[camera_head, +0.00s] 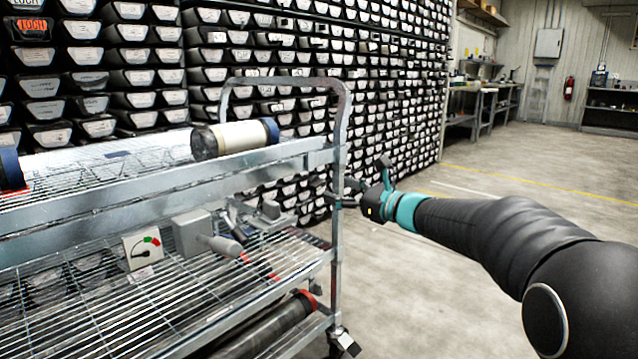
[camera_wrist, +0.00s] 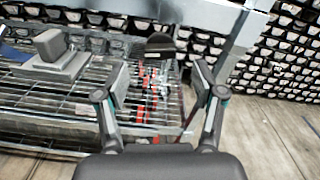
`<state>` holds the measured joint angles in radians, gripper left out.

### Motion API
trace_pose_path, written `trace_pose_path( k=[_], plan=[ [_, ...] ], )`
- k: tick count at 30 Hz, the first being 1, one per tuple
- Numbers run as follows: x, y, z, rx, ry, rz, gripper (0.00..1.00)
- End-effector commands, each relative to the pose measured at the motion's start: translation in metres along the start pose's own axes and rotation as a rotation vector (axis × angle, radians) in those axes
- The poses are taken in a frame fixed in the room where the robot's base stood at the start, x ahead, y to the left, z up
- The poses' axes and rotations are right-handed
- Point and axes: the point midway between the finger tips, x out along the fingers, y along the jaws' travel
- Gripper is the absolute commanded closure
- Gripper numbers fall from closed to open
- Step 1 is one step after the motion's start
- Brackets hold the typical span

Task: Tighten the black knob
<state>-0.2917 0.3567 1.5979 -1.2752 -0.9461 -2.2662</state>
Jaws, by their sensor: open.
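My gripper (camera_head: 350,190) is open and empty at the cart's right end post, overlapping it in the head view. In the wrist view its two fingers (camera_wrist: 160,84) stand wide apart. A dark rounded piece (camera_wrist: 160,44) shows beyond and between the fingertips, apart from them. It may be the black knob, but I cannot tell for sure. A grey block on a plate (camera_wrist: 58,58) lies to its left. In the head view, a grey clamp-like fixture (camera_head: 268,212) sits on the wire shelf, left of my gripper. Any knob on it is too small to make out.
The metal cart (camera_head: 160,175) has a rail and end frame close to my gripper. A core tube (camera_head: 235,138) lies on its top. A grey box (camera_head: 192,232) and a dial plate (camera_head: 142,247) stand on the lower shelf. Floor (camera_head: 480,190) to the right is clear.

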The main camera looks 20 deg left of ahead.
Motion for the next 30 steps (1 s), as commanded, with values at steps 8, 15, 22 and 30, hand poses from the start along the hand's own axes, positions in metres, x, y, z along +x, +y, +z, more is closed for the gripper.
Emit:
trace_pose_path(
  k=[8,15,22,30],
  plan=[
    [0.049,0.001,0.0,0.001,0.0,0.002,0.31],
    [0.069,0.0,0.0,0.001,0.0,0.0,0.31],
    [0.072,0.0,0.0,0.001,0.001,-0.001,0.31],
    [0.072,0.0,0.0,0.001,0.0,-0.002,0.71]
  ],
)
